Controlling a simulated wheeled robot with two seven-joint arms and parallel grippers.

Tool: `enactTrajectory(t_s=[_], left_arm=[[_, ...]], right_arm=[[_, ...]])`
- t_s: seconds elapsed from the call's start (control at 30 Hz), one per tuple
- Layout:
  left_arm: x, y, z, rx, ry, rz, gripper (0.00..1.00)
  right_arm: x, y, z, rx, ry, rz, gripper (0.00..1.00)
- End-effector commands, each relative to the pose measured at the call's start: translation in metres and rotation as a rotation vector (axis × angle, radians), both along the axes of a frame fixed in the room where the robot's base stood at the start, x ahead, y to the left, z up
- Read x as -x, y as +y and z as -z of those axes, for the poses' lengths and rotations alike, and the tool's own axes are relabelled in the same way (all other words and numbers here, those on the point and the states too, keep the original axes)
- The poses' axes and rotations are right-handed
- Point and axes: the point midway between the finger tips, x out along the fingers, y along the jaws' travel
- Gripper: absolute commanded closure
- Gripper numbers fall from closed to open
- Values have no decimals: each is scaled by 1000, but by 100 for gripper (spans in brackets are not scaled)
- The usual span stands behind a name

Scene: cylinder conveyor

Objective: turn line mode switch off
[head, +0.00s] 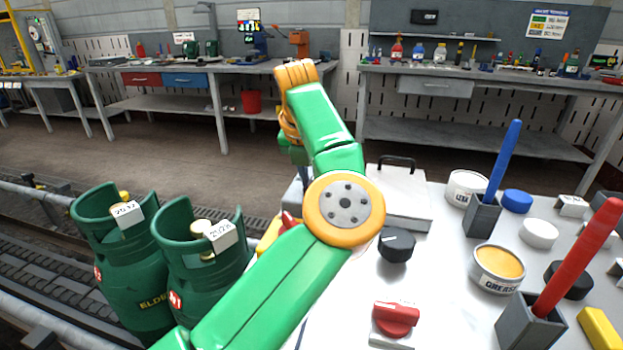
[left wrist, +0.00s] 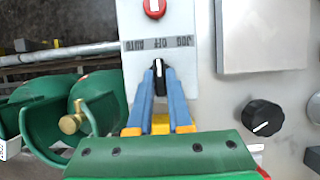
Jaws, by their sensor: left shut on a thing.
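The line mode switch is a small black knob (left wrist: 158,70) on a light panel in the left wrist view. A printed label (left wrist: 158,43) with JOG, OFF and AUTO, seen inverted, lies just beyond it. My left gripper (left wrist: 159,72) has its blue fingers closed together around the knob. The knob stands roughly in line with the OFF word; its exact pointer setting is too small to tell. In the head view my green left arm hides the switch, and only a bit of the gripper (head: 303,174) shows. My right gripper is not in view.
A red button (left wrist: 154,8) sits beyond the label. A larger black knob (head: 397,245) and a red knob (head: 396,319) are on the white table. Green gas cylinders (head: 120,275) stand at left by the conveyor. Tins and pen holders crowd the right side.

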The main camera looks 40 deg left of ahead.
Motion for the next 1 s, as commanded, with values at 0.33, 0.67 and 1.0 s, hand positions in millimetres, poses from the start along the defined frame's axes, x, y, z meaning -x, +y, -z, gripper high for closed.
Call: enactTrajectory(t_s=[0.33,0.67,1.0], left_arm=[[0,0,0,0,0,8,100],[0,0,0,0,0,7,52],[10,-6,-33,-1,-5,7,52]], right_arm=[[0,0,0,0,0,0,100],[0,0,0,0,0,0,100],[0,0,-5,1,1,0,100]])
